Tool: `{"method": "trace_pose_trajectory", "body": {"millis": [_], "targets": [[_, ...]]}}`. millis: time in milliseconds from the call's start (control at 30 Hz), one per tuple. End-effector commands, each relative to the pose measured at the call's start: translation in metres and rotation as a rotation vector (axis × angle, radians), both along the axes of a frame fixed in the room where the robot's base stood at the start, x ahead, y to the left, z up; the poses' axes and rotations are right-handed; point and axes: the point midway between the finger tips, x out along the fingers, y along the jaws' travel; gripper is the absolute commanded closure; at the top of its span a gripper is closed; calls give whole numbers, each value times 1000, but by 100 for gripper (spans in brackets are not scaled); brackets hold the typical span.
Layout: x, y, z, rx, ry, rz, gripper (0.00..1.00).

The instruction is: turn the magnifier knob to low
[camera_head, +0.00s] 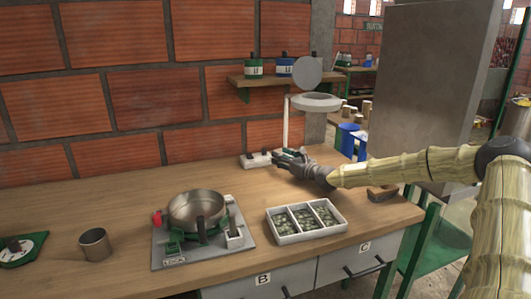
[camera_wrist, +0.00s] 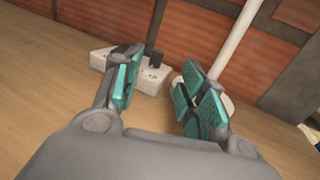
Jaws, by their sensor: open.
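The magnifier (camera_head: 315,102) stands at the back of the bench, with a white ring head on a thin white post. Its white base (camera_head: 257,160) sits near the brick wall. My gripper (camera_head: 284,158) is beside the right end of this base, its fingers pointing left. In the wrist view my gripper (camera_wrist: 160,85) is open and empty between its teal pads. The white base (camera_wrist: 150,78) lies beyond the fingers, with an upright black knob (camera_wrist: 155,60) on it, apart from the pads. The left finger hides part of the base. Setting marks are too small to read.
A metal pan (camera_head: 197,207) on a green stand and a white tray (camera_head: 306,220) with three compartments stand in front. A metal cup (camera_head: 95,244) is at left. A brown wooden-looking object (camera_head: 382,193) lies under my arm. The bench's back left is clear.

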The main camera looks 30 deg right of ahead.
Motion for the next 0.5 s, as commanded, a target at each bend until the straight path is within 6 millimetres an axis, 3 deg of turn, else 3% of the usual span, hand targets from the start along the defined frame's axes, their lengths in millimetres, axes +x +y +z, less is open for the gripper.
{"method": "trace_pose_trajectory", "body": {"millis": [500], "targets": [[61,9,-3,0,0,3,59]]}}
